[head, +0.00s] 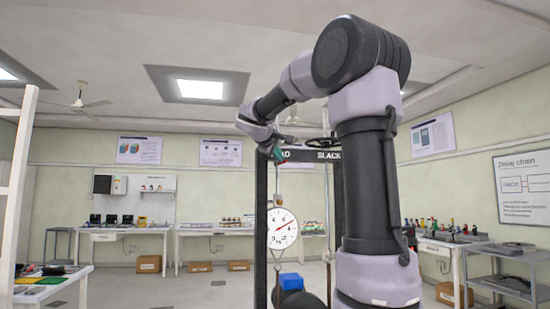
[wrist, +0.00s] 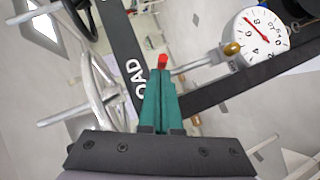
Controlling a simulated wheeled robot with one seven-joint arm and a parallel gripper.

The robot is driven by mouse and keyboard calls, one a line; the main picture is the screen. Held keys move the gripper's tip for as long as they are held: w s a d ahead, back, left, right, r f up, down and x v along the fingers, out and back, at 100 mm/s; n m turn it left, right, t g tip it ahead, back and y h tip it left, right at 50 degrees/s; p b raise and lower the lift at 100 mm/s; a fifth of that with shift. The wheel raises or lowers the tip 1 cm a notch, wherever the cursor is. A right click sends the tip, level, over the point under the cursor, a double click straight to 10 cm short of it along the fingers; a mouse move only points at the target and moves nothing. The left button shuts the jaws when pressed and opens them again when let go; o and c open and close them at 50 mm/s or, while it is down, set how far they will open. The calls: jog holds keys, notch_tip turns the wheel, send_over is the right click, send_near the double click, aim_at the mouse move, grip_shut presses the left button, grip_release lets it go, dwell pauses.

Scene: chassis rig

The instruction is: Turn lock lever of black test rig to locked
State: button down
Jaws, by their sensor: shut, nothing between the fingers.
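My gripper (wrist: 161,82), with green fingers, is shut and empty at the rig's top. A small red tip (wrist: 162,61) shows just beyond the fingertips; I cannot tell if it is the lock lever or whether they touch. The lever's position is unclear.
A dark handwheel (head: 322,142) sits at the rig's top. A blue block (head: 291,281) is below the dial. Benches with tools stand along the back wall (head: 120,231) and at the right (head: 440,243). A white ladder-like frame (head: 18,190) is at the left.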

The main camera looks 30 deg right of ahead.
jog(key=shift+s+d+n+t+y, duration=0.2)
jog(key=shift+d+n+t+y, duration=0.15)
jog(key=shift+d, duration=0.6)
jog(key=shift+s+d+n+t+y, duration=0.25)
jog(key=shift+d+n+y, duration=0.1)
jog(key=shift+d, duration=0.55)
